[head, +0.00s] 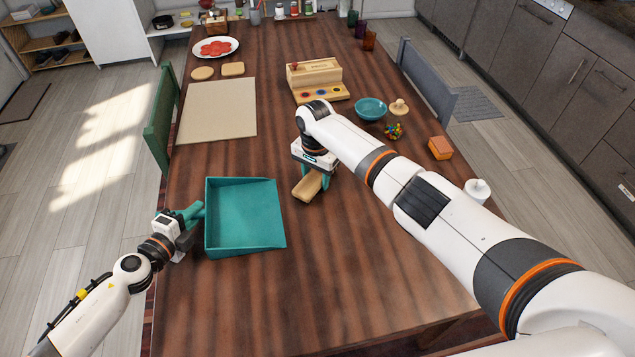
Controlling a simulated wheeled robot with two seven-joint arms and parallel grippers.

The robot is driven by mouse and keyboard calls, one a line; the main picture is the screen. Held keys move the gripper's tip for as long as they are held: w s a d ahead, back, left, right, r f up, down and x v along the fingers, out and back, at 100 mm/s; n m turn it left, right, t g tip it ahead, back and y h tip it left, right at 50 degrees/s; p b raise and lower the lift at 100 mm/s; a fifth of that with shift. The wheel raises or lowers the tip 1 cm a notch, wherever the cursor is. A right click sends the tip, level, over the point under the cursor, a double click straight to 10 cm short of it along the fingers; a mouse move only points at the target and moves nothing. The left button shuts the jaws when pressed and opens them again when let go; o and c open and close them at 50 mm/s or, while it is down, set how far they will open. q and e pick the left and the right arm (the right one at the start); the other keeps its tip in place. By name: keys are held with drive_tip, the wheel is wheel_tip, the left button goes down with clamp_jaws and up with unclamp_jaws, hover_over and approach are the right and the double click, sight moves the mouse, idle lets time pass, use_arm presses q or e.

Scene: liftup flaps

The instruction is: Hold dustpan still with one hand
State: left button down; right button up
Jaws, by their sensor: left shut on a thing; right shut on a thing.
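The teal dustpan (245,215) lies on the wooden table near its left front edge, its handle pointing left. My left gripper (189,217) is shut on the dustpan's handle at the table's left edge. My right gripper (317,172) is shut on a tan wooden piece, apparently a brush (306,187), just right of the dustpan and apart from it. The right gripper partly hides the brush, so I cannot tell whether it touches the table.
A beige mat (218,110) lies behind the dustpan. A wooden box (314,76), blue bowl (370,108), small multicoloured pile (394,131) and orange block (440,148) stand further back and right. The table (290,290) is clear in front.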

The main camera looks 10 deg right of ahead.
drive_tip(key=shift+d+r, duration=0.1)
drive_tip(key=shift+r, duration=3.8)
use_arm(q)
drive_tip(key=c, duration=1.2)
unclamp_jaws()
drive_tip(key=shift+s, duration=0.1)
drive_tip(key=v, duration=1)
drive_tip(key=shift+v, duration=0.9)
